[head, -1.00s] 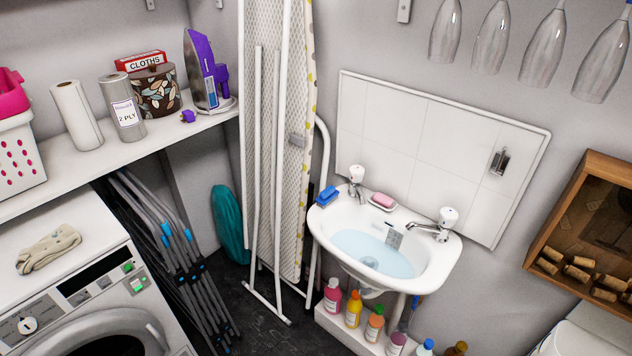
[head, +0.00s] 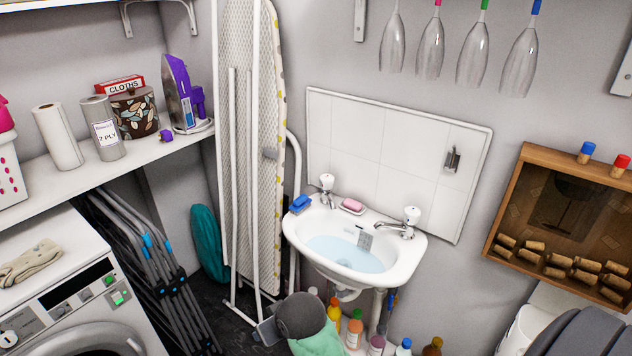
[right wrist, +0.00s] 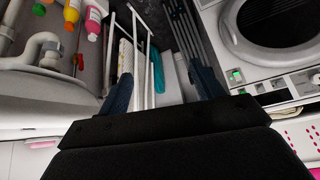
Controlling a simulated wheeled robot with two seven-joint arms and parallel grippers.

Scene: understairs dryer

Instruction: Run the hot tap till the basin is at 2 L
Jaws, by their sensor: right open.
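The white basin (head: 408,262) is on the wall and holds pale blue water (head: 340,252). A small grey plate with marks (head: 365,241) stands in the water; its marks are too small to read. One tap (head: 327,184) is at the basin's back left and another tap (head: 411,216) at its right; I cannot tell which is hot. No stream shows from either. My right gripper (head: 264,332) is low, left of and below the basin, apart from the taps. In the right wrist view the right gripper (right wrist: 162,90) is open with nothing between its fingers. My left gripper is out of view.
A blue sponge (head: 301,203) and pink soap (head: 352,206) lie on the basin rim. Several bottles (head: 354,331) stand below it. An ironing board (head: 245,120) leans at the left. Hanging glasses (head: 430,50) and a wooden cork box (head: 520,205) are at the right.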

